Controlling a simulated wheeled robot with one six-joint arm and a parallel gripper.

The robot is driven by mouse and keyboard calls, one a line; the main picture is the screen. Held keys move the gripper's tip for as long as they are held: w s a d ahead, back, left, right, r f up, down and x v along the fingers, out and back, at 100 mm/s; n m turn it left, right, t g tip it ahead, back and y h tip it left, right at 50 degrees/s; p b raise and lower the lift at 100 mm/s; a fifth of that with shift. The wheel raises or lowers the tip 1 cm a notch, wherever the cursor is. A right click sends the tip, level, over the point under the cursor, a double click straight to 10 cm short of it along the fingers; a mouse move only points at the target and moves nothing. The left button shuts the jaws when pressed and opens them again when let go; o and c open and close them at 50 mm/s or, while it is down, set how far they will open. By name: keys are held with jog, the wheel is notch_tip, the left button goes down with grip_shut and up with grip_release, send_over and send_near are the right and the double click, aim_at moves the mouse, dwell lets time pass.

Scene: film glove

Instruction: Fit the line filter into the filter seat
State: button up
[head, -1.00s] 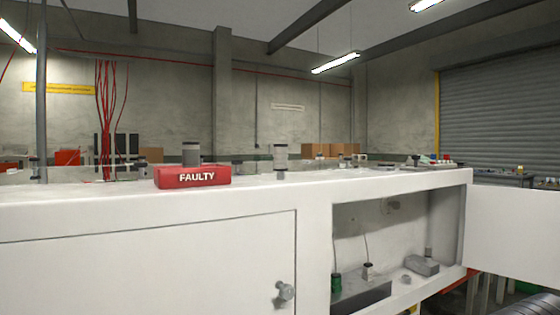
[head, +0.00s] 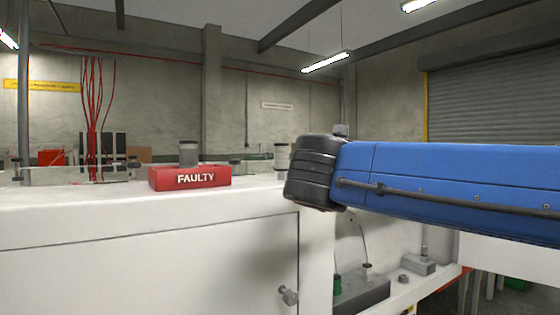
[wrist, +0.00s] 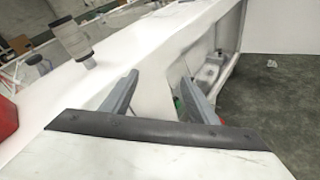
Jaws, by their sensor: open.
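A grey cylinder with a narrow lower end, which looks like the line filter (head: 282,156), stands on the white cabinet top, partly hidden by my arm in the head view. The wrist view shows it whole (wrist: 74,42), up and left of my gripper (wrist: 160,77). My gripper is open, with nothing between its fingers, and is apart from the cylinder. Another grey, dark-capped cylinder (head: 188,153) stands at the red FAULTY tray (head: 190,178). I cannot clearly make out the filter seat; the open compartment is partly hidden by my arm.
The white cabinet (head: 130,265) has an open compartment at right, holding a grey block (head: 418,265), a green-topped part (head: 337,284) and a small fitting (head: 368,270). A door knob (head: 288,296) sticks out in front. The cabinet top between tray and cylinder is clear.

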aim_at(281, 147)
jog(key=a+r+n+t+y, duration=0.2)
jog(key=a+r+n+t, duration=0.3)
jog(key=a+r, duration=0.65)
jog(key=shift+n+g, duration=0.7)
jog(key=w, duration=0.7)
jog(key=w+f, duration=0.1)
jog(key=w, duration=0.3)
jog(key=shift+w+f, duration=0.1)
jog(key=shift+w, duration=0.15)
jog(key=shift+h, duration=0.3)
jog(key=shift+w+d+f, duration=0.1)
jog(key=shift+w+f, duration=0.1)
jog(key=shift+w, duration=0.55)
jog(key=shift+w+a+f, duration=0.1)
jog(key=shift+w+f, duration=0.1)
jog(key=shift+w, duration=0.55)
jog(key=shift+w+d+f, duration=0.1)
jog(key=shift+w+f, duration=0.1)
jog(key=shift+w, duration=1.05)
jog(key=shift+c, duration=0.2)
jog(key=c, duration=1.1)
jog(key=shift+r, duration=0.15)
